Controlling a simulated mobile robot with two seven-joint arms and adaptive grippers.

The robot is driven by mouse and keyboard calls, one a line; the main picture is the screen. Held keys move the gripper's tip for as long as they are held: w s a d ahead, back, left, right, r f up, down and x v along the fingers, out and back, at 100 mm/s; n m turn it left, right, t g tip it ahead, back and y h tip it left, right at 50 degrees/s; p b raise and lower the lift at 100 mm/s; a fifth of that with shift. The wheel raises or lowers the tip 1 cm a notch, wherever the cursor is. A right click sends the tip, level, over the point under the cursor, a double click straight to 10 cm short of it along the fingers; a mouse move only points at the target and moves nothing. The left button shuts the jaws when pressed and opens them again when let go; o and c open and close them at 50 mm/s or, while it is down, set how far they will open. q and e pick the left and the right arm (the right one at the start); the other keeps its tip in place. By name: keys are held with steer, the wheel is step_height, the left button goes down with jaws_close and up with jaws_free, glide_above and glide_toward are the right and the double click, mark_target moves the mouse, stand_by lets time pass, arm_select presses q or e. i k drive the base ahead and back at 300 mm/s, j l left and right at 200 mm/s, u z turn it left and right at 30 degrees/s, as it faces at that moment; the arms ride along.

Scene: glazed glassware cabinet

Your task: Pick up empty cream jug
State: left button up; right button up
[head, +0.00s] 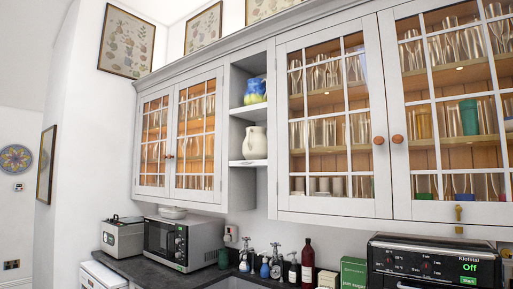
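A cream jug (255,143) with a handle stands upright on the lowest open shelf (247,163) between the two glazed wall cabinets. Its inside is hidden from this low angle, so I cannot tell whether it is empty. Neither of my grippers is in the head view, and nothing touches the jug.
A blue and yellow jug (255,90) stands on the shelf above. Glazed cabinets (180,135) with closed doors flank the shelves. Below are a microwave (167,243), a bread maker (121,237), a sink (232,284), taps, bottles and a black oven (435,263).

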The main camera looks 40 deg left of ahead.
mark_target(254, 146)
steer(key=j, duration=0.8)
steer(key=j+z, duration=0.1)
steer(key=j, duration=0.45)
steer(key=j+z, duration=0.15)
steer(key=j, duration=0.45)
steer(key=j+z, duration=0.1)
steer(key=j, duration=0.45)
steer(key=j+z, duration=0.1)
steer(key=j, duration=0.45)
steer(key=j+z, duration=0.15)
steer(key=j, duration=0.45)
steer(key=k+j+z, duration=0.1)
steer(key=j, duration=0.45)
steer(key=j+z, duration=0.1)
steer(key=j, duration=0.45)
steer(key=k+j+z, duration=0.15)
steer(key=j, duration=0.35)
